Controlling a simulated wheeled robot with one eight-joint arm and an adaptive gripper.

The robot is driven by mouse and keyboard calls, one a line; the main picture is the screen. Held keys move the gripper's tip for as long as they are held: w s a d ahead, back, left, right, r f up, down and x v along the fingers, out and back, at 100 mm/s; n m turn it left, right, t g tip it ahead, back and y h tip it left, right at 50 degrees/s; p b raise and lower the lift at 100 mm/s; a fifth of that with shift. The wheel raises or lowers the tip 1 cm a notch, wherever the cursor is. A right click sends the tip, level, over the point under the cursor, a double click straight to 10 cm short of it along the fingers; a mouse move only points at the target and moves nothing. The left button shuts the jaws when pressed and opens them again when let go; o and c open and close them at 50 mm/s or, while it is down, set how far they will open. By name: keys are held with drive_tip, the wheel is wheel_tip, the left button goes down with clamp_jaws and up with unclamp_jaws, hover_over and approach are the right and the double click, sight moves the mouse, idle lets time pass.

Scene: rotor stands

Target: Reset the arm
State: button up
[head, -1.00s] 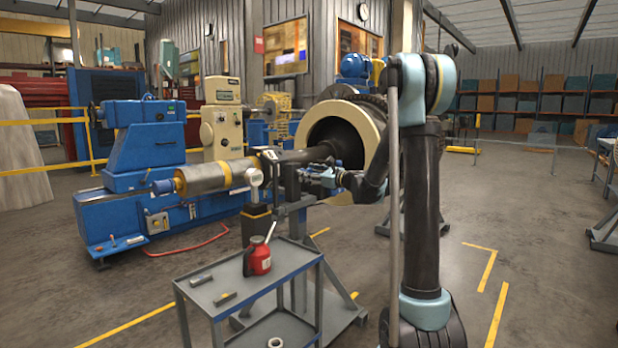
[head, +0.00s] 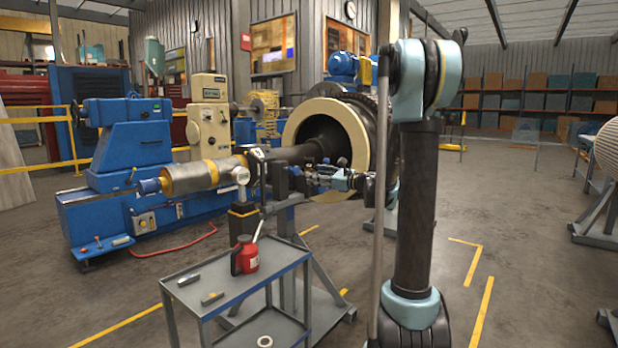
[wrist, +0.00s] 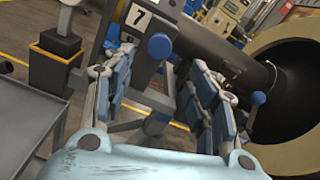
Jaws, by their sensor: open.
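My gripper (head: 318,172) is at the end of my arm, in front of the rotor stand at the middle of the head view. In the wrist view my gripper (wrist: 165,95) shows two blue-padded fingers spread apart, with nothing held between them. Beyond the fingers are a stand post with a blue knob (wrist: 160,46) and a plate marked 7 (wrist: 138,15). The dark rotor shaft (head: 290,153) lies on the stand behind my gripper. I cannot tell whether any finger touches the stand.
A blue machine (head: 130,210) is at left. A large cream-rimmed ring (head: 293,128) is behind my gripper. The floor (head: 530,240) on the right is mostly open.

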drive_tip(key=shift+s+d, duration=0.4)
drive_tip(key=shift+d, duration=0.15)
drive_tip(key=shift+s, duration=0.1)
drive_tip(key=s+f+n+g+h, duration=0.3)
drive_tip(key=s+f+n, duration=0.25)
drive_tip(key=s, duration=0.55)
drive_tip(key=s+f+n+g+h, duration=0.2)
drive_tip(key=s+f+n, duration=0.2)
drive_tip(key=s+n, duration=0.45)
drive_tip(key=s+d+f+n+g+h, duration=0.2)
drive_tip(key=s+d+f+n+h, duration=0.2)
drive_tip(key=s+d+f, duration=0.3)
drive_tip(key=s+d+f+n+g+h, duration=0.1)
drive_tip(key=s+d+f+n+h, duration=0.3)
drive_tip(key=s, duration=1.2)
drive_tip(key=d+f+h, duration=0.1)
drive_tip(key=d+f, duration=0.2)
drive_tip(key=d, duration=0.1)
drive_tip(key=shift+s+d+n+g, duration=0.2)
drive_tip(key=shift+s+n+g, duration=0.15)
drive_tip(key=shift+n+g, duration=0.05)
